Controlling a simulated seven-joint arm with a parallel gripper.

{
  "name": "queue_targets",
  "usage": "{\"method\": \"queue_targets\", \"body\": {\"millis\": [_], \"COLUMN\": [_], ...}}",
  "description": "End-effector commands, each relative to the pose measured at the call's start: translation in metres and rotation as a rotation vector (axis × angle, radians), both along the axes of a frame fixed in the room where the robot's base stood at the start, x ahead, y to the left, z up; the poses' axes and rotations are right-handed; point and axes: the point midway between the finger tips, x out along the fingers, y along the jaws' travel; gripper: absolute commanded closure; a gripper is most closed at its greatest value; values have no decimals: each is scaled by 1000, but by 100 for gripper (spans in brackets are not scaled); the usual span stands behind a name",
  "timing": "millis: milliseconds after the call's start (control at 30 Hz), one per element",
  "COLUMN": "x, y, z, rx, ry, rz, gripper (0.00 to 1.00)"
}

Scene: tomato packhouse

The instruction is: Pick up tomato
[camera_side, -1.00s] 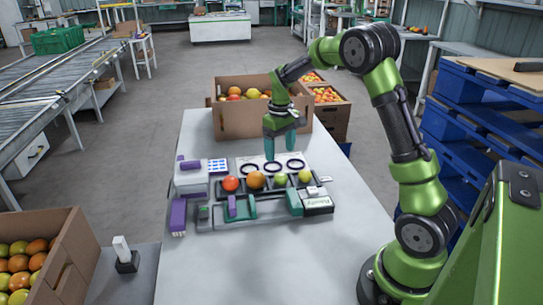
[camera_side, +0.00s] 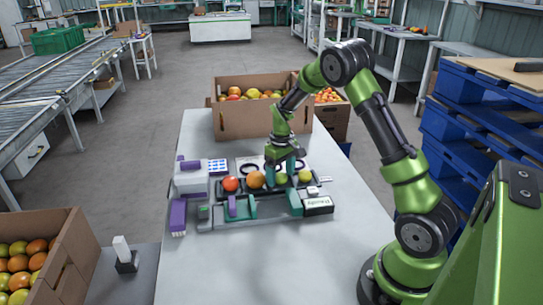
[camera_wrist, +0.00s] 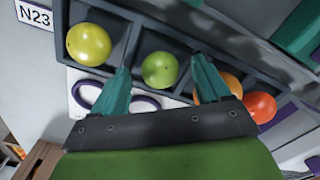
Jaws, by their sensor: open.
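Several tomatoes sit in a row in the dark tray (camera_wrist: 117,37): red (camera_side: 230,184), orange (camera_side: 256,180), green (camera_side: 280,180) and yellow-green (camera_side: 305,176). The wrist view shows the yellow-green (camera_wrist: 89,44), green (camera_wrist: 160,70), orange (camera_wrist: 232,84) and red (camera_wrist: 260,107) tomatoes in separate compartments. My gripper (camera_side: 281,172) is open and low over the row at the green tomato. In the wrist view the teal fingertips (camera_wrist: 161,62) lie on either side of the green tomato; the right finger partly covers the orange one. I cannot tell whether either finger touches the green tomato.
A purple and white device (camera_side: 190,178) stands left of the row. A label plate with dark rings (camera_side: 246,163) lies behind it. A cardboard box of fruit (camera_side: 240,120) stands at the table's far end. The front of the white table (camera_side: 255,265) is clear.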

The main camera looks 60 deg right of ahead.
Motion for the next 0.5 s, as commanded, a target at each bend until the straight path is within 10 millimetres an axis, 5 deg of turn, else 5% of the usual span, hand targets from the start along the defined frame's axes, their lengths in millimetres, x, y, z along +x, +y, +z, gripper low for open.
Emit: {"method": "queue_targets", "body": {"millis": [300,500], "x": [0,0], "y": [0,0], "z": [0,1], "rx": [0,0], "ry": [0,0], "rz": [0,0], "gripper": [68,69]}}
